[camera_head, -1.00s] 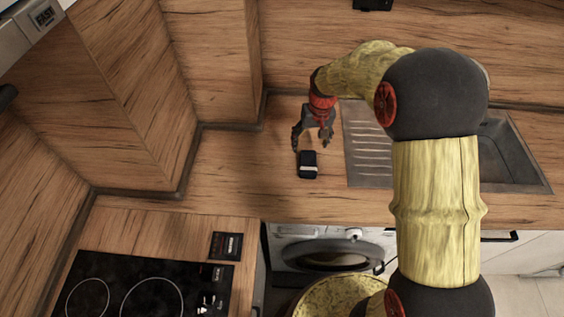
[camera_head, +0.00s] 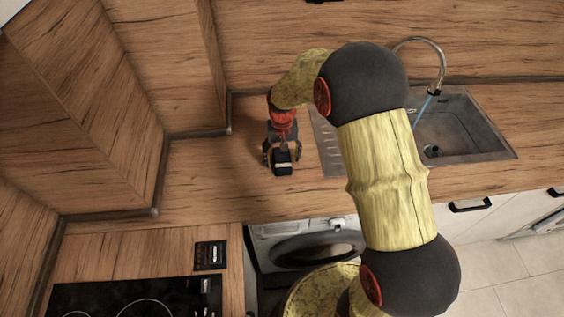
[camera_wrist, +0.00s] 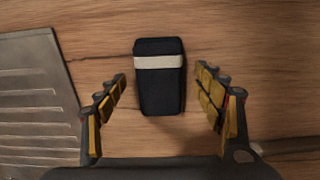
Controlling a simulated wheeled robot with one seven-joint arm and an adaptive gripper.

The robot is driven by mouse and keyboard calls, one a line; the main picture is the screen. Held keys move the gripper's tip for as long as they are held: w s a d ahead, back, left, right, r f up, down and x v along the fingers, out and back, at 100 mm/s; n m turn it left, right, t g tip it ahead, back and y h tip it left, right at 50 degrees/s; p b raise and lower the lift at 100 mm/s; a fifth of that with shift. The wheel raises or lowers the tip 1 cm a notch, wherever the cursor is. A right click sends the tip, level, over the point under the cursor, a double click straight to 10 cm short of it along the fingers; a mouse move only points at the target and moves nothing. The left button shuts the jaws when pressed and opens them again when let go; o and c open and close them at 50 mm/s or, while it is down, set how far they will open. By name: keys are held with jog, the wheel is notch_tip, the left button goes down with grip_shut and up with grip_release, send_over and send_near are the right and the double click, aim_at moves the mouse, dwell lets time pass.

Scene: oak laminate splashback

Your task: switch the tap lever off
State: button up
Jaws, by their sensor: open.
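The tap's curved metal spout (camera_head: 441,62) rises behind the sink (camera_head: 468,118) in the head view. A thin blue stream of water (camera_head: 424,106) falls from its end into the basin. The tap's lever is not visible; my arm covers the area around the tap's base. My gripper (camera_head: 282,153) is at the worktop left of the sink, well away from the tap. Its fingers (camera_wrist: 162,84) are open, one on each side of a small black case with a white band (camera_wrist: 160,88), with gaps between them and the case.
The sink's ribbed drainboard (camera_wrist: 32,100) lies just left of the fingers in the wrist view. A black hob (camera_head: 130,298) is at the front left, and a washing machine (camera_head: 300,245) is under the worktop. The worktop (camera_head: 200,185) left of the case is clear.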

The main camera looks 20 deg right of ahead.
jog(key=shift+f, duration=0.8)
jog(key=shift+c, duration=0.6)
jog(key=c, duration=1.1)
jog(key=shift+r, duration=0.1)
jog(key=shift+c, duration=0.7)
